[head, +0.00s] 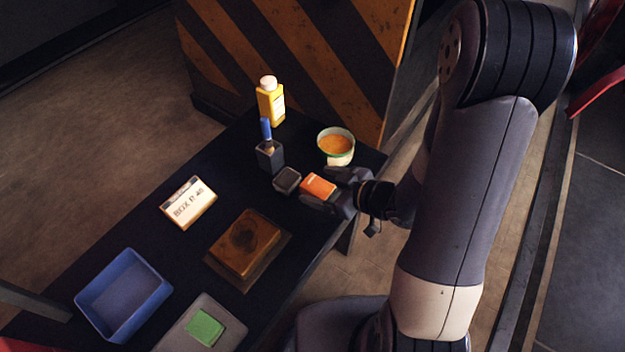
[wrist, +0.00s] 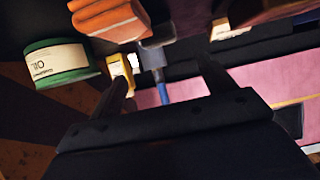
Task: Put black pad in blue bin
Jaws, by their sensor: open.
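The black pad (head: 287,180) lies on the dark table, just left of an orange pad (head: 318,187) in the head view. I cannot pick it out in the wrist view. The blue bin (head: 124,296) stands at the table's near left end and looks empty. My gripper (head: 333,188) is open at the right edge of the table, with the orange pad at its fingers and the black pad beyond. In the wrist view, nothing is held between my fingers (wrist: 165,88), and the orange pad (wrist: 108,18) shows at upper left.
A tin with orange contents (head: 336,147) stands close behind my gripper. A brush in a dark holder (head: 270,157) and a yellow bottle (head: 270,103) stand farther back. A brown block (head: 245,243), a sign (head: 188,203) and a grey tray (head: 172,338) with a green pad (head: 204,327) lie nearer.

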